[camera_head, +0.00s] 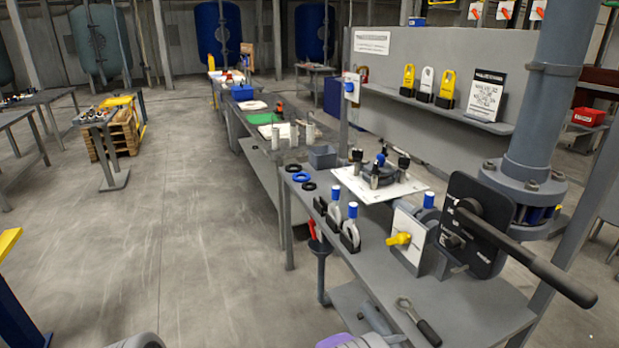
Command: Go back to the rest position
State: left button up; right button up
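Neither gripper's fingers can be made out. Only a grey rounded part, likely of my own arm, shows at the bottom edge left of the middle, and grey and purple parts show at the bottom edge further right. Whether my grippers hold anything is hidden. The grey workbench (462,303) stands on the right, in front of me. On it are a white-plated unit with a yellow handle (399,239), a black plate with a long lever (527,262), a wrench (418,322), and blue-capped parts (350,232) in dark stands.
A white sheet (352,183) carries a round clamped assembly (378,172). Dark and blue rings (301,177) lie at the bench's far left corner. A thick grey pipe (543,100) rises at the right. A black funnel (320,248) hangs at the bench's left edge. The floor (190,230) to the left is open.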

jog(key=s+f+m+g+y+p, duration=0.1)
jog(key=s+f+m+g+y, duration=0.2)
jog(key=s+f+g+y, duration=0.8)
jog(key=s+a+f+m+t+y+p, duration=0.2)
jog(key=s+a+f+m+t+y, duration=0.5)
jog(key=s+a+m, duration=0.5)
jog(key=shift+s+a+f+m+y+p, duration=0.2)
jog(key=shift+a+m+y+p, duration=0.1)
jog(key=shift+m+y, duration=0.2)
